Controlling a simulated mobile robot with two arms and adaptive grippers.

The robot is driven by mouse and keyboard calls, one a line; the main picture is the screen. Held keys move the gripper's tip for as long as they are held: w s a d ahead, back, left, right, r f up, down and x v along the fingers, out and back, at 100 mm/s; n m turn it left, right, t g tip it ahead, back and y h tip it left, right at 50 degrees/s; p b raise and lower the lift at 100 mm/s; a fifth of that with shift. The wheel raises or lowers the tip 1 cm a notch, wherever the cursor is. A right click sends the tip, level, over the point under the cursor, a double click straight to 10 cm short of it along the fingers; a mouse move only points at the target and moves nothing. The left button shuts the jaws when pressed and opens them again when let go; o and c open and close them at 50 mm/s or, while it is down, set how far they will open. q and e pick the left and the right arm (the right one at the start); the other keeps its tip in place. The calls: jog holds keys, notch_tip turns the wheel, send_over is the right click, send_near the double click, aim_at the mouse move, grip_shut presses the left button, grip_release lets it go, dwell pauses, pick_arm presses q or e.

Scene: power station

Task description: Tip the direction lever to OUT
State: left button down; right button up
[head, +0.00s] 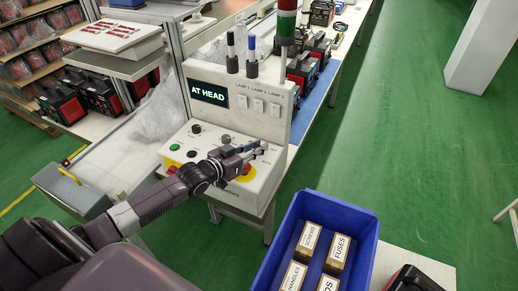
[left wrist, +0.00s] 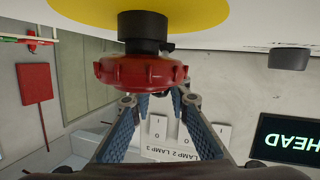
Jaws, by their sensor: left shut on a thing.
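The control console (head: 272,112) is a pale panel with a sloped front and a display (head: 209,93) reading AT HEAD. My left gripper (head: 258,152) reaches over the right part of the sloped front. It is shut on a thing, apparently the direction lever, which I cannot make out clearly. In the left wrist view the gripper's fingers (left wrist: 160,100) stand a little apart, and a red mushroom button (left wrist: 140,72) hides what is between their tips. The button sits on a yellow disc (left wrist: 70,12). No OUT mark is legible. My right gripper is out of view.
Lamp switches (head: 258,104) are on the upright panel; a green button (head: 174,147) and black knobs are on the slope. A blue crate (head: 262,262) with labelled boxes stands in front on the right. A white conveyor bed (head: 112,165) lies left. Green floor is free at right.

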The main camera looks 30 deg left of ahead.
pick_arm(q)
jog(key=shift+s+f+t+b, duration=0.2)
jog(key=shift+t+b, duration=0.1)
jog(key=shift+t, duration=0.1)
jog(key=shift+r, duration=0.1)
jog(key=c, duration=1.8)
grip_release()
jog(key=v, duration=1)
jog(key=shift+s, duration=0.35)
jog(key=shift+s+a+r, duration=0.15)
jog(key=shift+s+a, duration=0.1)
jog(key=shift+s, duration=0.4)
